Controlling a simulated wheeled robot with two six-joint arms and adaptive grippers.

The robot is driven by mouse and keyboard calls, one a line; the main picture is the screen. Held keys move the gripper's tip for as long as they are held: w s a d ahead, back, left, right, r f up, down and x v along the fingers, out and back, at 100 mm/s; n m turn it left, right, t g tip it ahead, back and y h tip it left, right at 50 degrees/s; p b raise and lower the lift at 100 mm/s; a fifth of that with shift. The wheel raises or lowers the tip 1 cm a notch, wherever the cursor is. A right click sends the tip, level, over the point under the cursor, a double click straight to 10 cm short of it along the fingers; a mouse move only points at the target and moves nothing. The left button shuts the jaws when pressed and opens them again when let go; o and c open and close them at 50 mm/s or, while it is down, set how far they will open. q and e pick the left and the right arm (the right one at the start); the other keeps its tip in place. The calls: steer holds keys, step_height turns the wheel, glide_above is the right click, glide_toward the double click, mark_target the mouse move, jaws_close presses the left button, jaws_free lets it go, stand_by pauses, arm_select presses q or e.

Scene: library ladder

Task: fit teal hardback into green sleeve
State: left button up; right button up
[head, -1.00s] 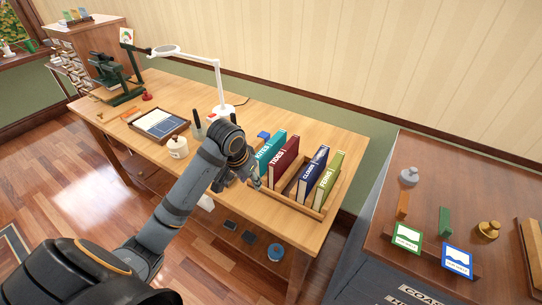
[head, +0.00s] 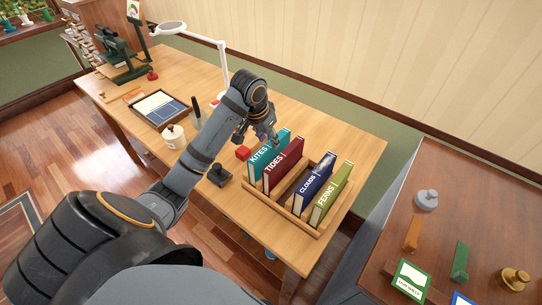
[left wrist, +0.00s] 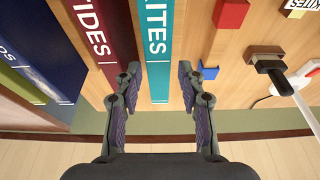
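The teal hardback (head: 262,156), marked KITES, stands upright at the left end of a wooden rack (head: 295,226), beside the red TIDES book (head: 284,165). My left gripper (head: 264,138) is over the far upper part of the teal book. In the left wrist view, the teal book (left wrist: 158,45) lies between the spread fingers of my left gripper (left wrist: 159,78), with a gap on the finger's right side; the left finger is near the red book (left wrist: 112,30). I cannot pick out a green sleeve for certain. My right gripper is out of view.
Blue CLOUDS (head: 314,184) and green FERNS (head: 331,195) books share the rack. A red block (head: 243,152) and a dark stamp-like object (head: 219,175) are near its left end. A lamp (head: 222,62) stands behind. A cabinet with a green-bordered card (head: 411,280) is at right.

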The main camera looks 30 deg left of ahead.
mark_target(272, 151)
arm_select(q)
steer(key=shift+x, duration=1.2)
steer(key=shift+w+f, duration=0.25)
steer(key=shift+f, duration=0.05)
steer(key=x, duration=0.4)
steer(key=shift+s+d, duration=0.15)
steer(key=shift+s, duration=0.2)
steer(key=shift+w+f, duration=0.2)
steer(key=shift+f, duration=0.2)
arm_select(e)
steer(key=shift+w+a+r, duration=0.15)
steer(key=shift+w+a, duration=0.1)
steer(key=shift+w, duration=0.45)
arm_select(q)
steer(key=shift+c, duration=0.4)
jaws_close()
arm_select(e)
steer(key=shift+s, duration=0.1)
arm_select(q)
steer(key=shift+r, duration=0.1)
